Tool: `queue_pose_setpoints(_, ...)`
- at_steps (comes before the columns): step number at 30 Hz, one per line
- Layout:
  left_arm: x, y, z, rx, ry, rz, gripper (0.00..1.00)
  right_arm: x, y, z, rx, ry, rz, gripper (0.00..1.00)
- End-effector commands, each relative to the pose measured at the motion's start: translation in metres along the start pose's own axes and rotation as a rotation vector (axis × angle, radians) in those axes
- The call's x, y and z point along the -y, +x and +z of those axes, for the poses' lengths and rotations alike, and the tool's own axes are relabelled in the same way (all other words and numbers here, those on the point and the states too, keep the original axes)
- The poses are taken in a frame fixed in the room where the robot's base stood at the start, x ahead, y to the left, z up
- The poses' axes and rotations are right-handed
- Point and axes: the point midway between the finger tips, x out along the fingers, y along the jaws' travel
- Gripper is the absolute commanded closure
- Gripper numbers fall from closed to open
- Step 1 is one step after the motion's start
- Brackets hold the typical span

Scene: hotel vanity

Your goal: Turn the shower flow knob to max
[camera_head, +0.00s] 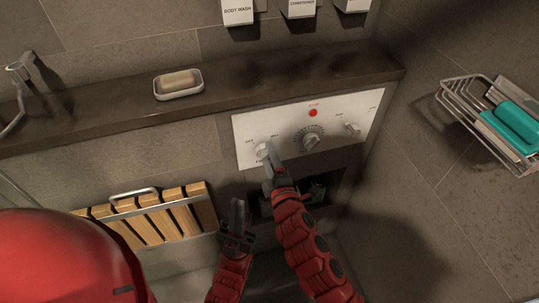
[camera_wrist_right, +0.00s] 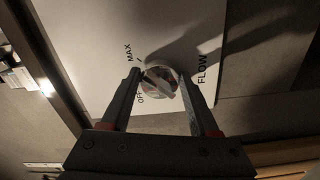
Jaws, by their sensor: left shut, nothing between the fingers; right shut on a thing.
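The round white flow knob (camera_head: 263,150) is at the left end of the white control panel (camera_head: 245,125). My right gripper (camera_head: 268,164) reaches up to it and partly hides it. In the right wrist view the knob (camera_wrist_right: 160,82) sits between the two fingertips of my right gripper (camera_wrist_right: 159,80), which is shut on it. The words MAX, OFF and FLOW are printed around the knob. A pale ridge crosses its face diagonally; which end points to a mark I cannot tell. My left gripper (camera_head: 238,213) is shut and empty, below and left of the panel.
The panel also has a middle dial (camera_head: 312,136), a right knob (camera_head: 352,129) and a red button (camera_head: 313,113). A dark ledge (camera_head: 120,113) above holds a soap dish (camera_head: 178,94). A folded wooden slat seat (camera_head: 165,212) is left; a wire basket (camera_head: 470,104) is right.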

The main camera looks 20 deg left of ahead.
Motion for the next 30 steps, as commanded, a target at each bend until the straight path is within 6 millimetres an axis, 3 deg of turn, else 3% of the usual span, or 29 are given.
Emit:
queue_pose_setpoints(10, 0.000, 0.001, 0.000, 0.000, 0.000, 0.000, 1.00, -0.007, 0.001, -0.006, -0.013, 0.006, 0.013, 0.94)
queue_pose_setpoints(11, 0.000, 0.001, 0.000, 0.000, 0.000, 0.000, 1.00, -0.007, 0.001, -0.006, -0.013, 0.005, 0.013, 0.37)
queue_pose_setpoints(16, 0.000, 0.001, 0.000, 0.000, 0.000, 0.000, 1.00, -0.005, 0.001, -0.004, -0.009, 0.005, 0.010, 0.09)
queue_pose_setpoints(26, 0.000, 0.000, 0.000, 0.000, 0.000, 0.000, 1.00, -0.002, -0.002, -0.002, -0.004, 0.003, 0.005, 0.09)
queue_pose_setpoints(30, 0.000, -0.002, 0.000, 0.000, 0.000, 0.000, 1.00, -0.002, -0.014, -0.002, -0.006, 0.003, 0.007, 0.09)
